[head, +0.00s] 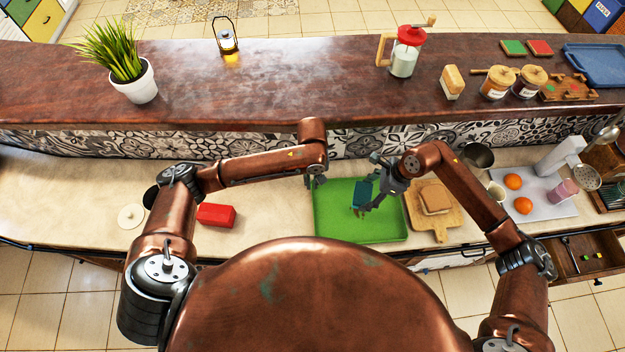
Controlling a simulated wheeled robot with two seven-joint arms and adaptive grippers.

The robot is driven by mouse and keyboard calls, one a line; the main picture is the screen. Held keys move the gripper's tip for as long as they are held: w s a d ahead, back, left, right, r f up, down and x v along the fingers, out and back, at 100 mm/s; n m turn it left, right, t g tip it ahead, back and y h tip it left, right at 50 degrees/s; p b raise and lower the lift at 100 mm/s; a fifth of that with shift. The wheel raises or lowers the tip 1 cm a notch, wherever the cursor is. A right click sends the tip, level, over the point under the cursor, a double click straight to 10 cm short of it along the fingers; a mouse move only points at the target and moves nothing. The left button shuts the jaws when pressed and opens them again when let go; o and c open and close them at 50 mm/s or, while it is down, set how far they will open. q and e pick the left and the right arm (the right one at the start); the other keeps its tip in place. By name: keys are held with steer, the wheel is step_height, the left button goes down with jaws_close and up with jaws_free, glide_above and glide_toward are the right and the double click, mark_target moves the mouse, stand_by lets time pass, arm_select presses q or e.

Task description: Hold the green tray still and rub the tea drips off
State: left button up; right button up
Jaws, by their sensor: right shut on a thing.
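The green tray (335,226) lies flat on the lower beige counter, near the middle. My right gripper (368,188) is over the tray and shut on a small blue-teal block (360,194), perhaps a sponge, with a bit of yellow at its lower end. Whether the block touches the tray, I cannot tell. My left gripper (314,183) points down at the tray's far left corner; its fingers are small and partly hidden by the arm, so their opening and any contact are unclear. No tea drips can be made out on the tray.
A wooden board with bread (434,198) sits close to the tray's right. A red box (216,215) and a pale round lid (131,216) lie to the left. A grey tray with oranges (545,205) is further right. The raised wooden shelf (280,85) runs behind.

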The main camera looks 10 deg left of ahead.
mark_target(312, 197)
arm_select(q)
step_height(312, 197, down, 11)
steer(key=shift+f, duration=0.1)
stand_by(0.3)
jaws_close()
stand_by(1.2)
